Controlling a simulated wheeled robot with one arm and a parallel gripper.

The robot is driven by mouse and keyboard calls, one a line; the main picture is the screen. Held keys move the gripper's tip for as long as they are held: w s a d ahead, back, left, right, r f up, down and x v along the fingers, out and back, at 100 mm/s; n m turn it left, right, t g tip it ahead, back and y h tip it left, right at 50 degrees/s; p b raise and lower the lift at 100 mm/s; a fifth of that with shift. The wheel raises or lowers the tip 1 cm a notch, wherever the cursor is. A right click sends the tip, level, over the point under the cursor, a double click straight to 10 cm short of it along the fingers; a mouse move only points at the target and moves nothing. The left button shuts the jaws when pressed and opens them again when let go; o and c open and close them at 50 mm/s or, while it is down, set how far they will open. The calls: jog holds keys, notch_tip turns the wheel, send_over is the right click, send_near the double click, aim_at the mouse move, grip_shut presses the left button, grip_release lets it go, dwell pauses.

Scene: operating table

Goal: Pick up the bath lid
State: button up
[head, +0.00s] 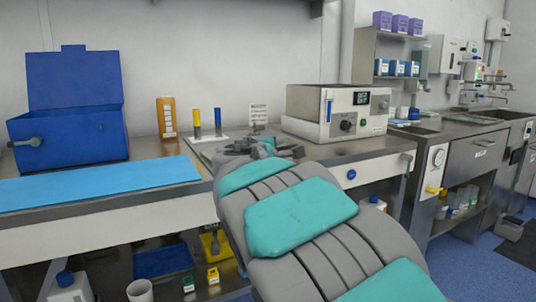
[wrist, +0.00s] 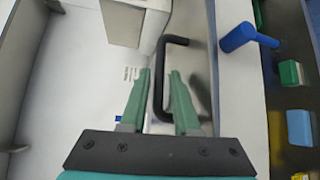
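The bath lid (wrist: 200,70) appears to be a flat grey metal panel in the worktop, with a black U-shaped handle (wrist: 171,75) on it. My gripper (wrist: 160,73) has two green fingers, spread apart with a gap between them. In the wrist view the handle's long bar lies in that gap, with one finger on each side; I cannot tell whether either touches it. In the head view my gripper (head: 262,147) is over the steel worktop, left of the white bath unit. My arm hides most of the lid there.
The white bath unit (head: 338,112) stands right of my gripper. A small stand with blue and yellow tubes (head: 218,124) and an orange box (head: 167,117) are at left, near a blue open case (head: 72,105) and a blue mat (head: 100,183). A wall is close behind.

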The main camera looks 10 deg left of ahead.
grip_shut()
dwell(1.4)
